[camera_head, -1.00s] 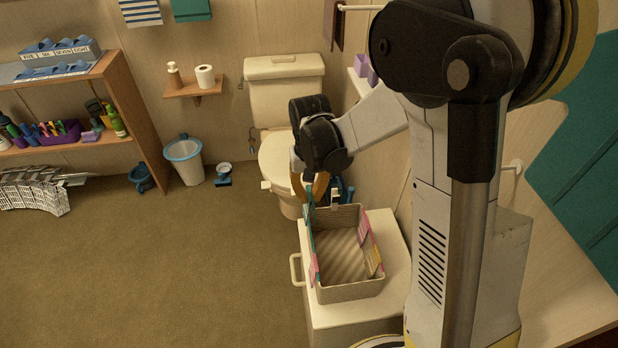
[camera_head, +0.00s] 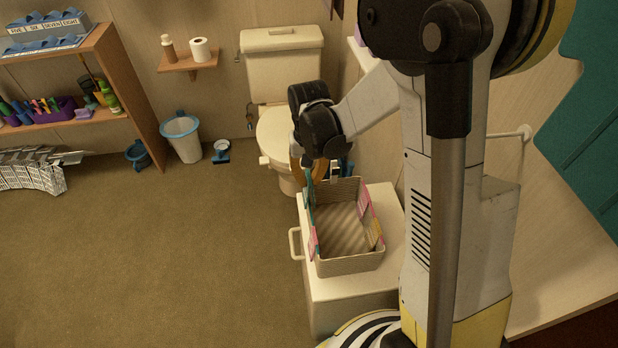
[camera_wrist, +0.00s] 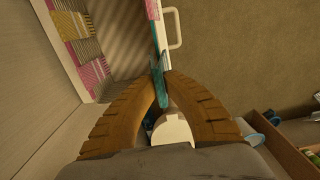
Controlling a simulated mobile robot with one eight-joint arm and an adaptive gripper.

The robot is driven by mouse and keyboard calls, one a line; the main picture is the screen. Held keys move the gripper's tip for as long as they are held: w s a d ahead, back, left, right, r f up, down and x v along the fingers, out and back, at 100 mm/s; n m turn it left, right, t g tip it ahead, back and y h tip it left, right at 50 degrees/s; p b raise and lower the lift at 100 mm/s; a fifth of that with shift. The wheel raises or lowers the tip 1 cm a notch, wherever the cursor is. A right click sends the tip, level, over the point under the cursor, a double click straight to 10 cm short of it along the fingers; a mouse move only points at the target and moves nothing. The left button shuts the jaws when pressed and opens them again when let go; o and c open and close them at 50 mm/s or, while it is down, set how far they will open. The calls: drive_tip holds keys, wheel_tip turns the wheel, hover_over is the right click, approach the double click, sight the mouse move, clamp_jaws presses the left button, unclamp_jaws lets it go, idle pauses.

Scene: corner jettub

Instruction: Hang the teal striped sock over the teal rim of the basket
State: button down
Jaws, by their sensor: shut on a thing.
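The beige basket (camera_head: 350,264) stands on a white cabinet, with pink and mustard striped cloths on its sides. My gripper (camera_head: 311,178) is at its far left corner in the head view. In the wrist view my gripper (camera_wrist: 161,76) is shut on a narrow teal strip, the teal striped sock (camera_wrist: 160,88), seen nearly edge-on. The sock is beside the basket wall (camera_wrist: 125,62); whether it touches the rim I cannot tell. A teal stretch of rim (camera_wrist: 152,10) runs along that side. The sock's lower part is hidden in the head view.
The white cabinet (camera_head: 345,308) has a handle (camera_head: 294,243) on its left. The toilet (camera_head: 278,135) stands behind it. A waste bin (camera_head: 184,138) and a wooden shelf unit (camera_head: 130,85) are at the back left.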

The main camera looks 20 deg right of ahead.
drive_tip(key=shift+f+b, duration=2.45)
drive_tip(key=shift+f, duration=2.9)
drive_tip(key=c, duration=1.5)
unclamp_jaws()
